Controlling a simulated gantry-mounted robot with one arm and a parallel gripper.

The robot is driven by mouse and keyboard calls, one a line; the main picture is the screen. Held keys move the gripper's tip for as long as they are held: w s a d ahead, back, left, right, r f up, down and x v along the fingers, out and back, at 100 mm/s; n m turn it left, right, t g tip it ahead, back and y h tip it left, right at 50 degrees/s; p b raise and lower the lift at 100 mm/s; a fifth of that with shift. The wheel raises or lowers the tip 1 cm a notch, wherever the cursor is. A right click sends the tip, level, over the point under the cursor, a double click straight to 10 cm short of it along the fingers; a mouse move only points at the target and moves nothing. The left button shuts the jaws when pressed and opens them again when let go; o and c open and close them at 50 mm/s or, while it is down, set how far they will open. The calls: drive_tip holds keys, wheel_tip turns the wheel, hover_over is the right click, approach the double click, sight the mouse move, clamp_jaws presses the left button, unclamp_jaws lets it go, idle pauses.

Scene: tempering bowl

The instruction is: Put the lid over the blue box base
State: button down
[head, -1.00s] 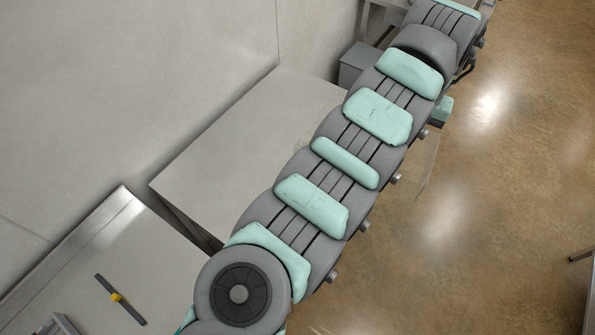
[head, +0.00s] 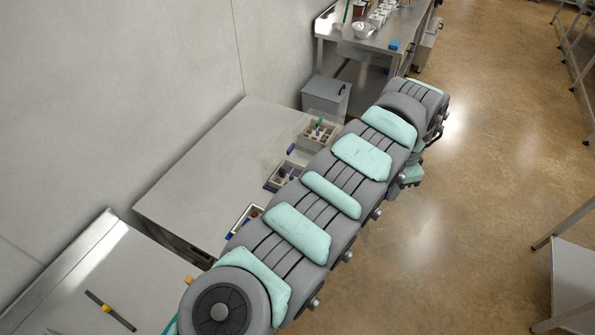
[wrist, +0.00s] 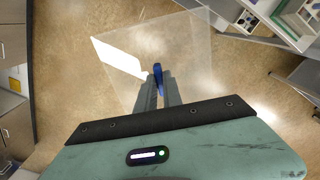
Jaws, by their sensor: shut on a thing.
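My gripper (wrist: 158,80) is in the middle of the wrist view, its two fingers closed on a narrow blue handle. The handle is on a clear, see-through square lid (wrist: 185,48), which hangs above the brown floor with a bright reflection at its left. A small blue block-like thing (head: 394,45) sits on the far steel table in the head view; I cannot tell whether it is the blue box base. My gripper and the lid cannot be made out in the head view.
The pale table (head: 190,160) holds divided boxes, including one box (head: 318,134) at its far edge; my arm partly covers this table. A grey bin (head: 326,97) stands beyond. A far steel table (head: 372,40) holds a bowl and containers. Floor to the right is open.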

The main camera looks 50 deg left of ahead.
drive_tip(key=s+a+f+m+p, duration=0.1)
drive_tip(key=s+a+m+p, duration=0.1)
drive_tip(key=s+a, duration=0.55)
drive_tip(key=s+a+f+m+p, duration=0.15)
drive_tip(key=s+a, duration=0.25)
drive_tip(key=a, duration=0.7)
drive_tip(key=s+a+f+m, duration=0.2)
drive_tip(key=s+a, duration=0.3)
drive_tip(key=s, duration=0.2)
drive_tip(key=s+a+f+m, duration=0.2)
drive_tip(key=s+a+f, duration=0.1)
drive_tip(key=s+a, duration=0.2)
drive_tip(key=shift+s+a+f, duration=0.25)
drive_tip(key=shift+s+f, duration=0.05)
drive_tip(key=shift+s, duration=0.55)
drive_tip(key=shift+a+m+p, duration=0.1)
drive_tip(key=shift+m+p, duration=0.15)
drive_tip(key=shift+p, duration=0.1)
